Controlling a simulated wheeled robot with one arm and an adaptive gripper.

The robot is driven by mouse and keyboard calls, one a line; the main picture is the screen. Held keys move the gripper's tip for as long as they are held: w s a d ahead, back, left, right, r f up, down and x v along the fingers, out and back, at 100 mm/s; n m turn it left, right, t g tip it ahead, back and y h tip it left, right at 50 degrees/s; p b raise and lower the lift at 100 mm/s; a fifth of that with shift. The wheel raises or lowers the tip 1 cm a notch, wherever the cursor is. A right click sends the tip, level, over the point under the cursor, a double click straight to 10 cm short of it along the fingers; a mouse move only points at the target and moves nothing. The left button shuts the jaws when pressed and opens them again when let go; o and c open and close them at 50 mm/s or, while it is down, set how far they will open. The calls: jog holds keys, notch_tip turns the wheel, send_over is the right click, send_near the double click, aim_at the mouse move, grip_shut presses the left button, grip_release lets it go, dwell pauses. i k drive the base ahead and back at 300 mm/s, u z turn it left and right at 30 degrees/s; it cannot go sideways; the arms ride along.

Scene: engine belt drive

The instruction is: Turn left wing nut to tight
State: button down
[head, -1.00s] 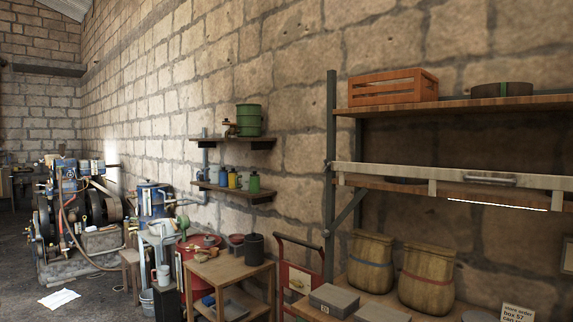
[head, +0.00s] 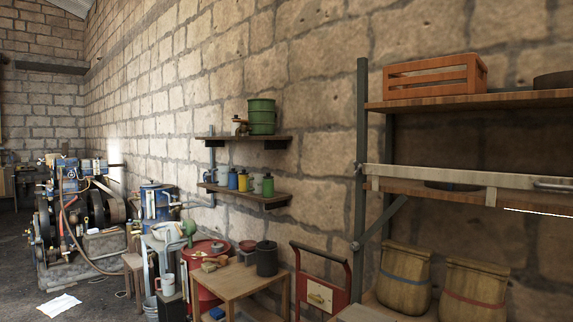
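A blue engine with hoses and wheels (head: 68,185) stands on a stone block at the far left, across the floor. It looks like the belt drive, with dark wheels at its side. The left wing nut is too small to make out at this distance. My gripper does not show in the head view.
A small wooden table (head: 232,283), a red drum (head: 205,250) and a red hand truck (head: 325,296) line the wall at the right. A wooden stool (head: 133,264) stands near the engine. White paper (head: 59,305) lies on the floor, which looks open at the lower left.

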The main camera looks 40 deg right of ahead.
aim_at(358, 167)
jog(key=z, duration=0.2)
jog(key=i, duration=1.1)
jog(key=z, duration=0.45)
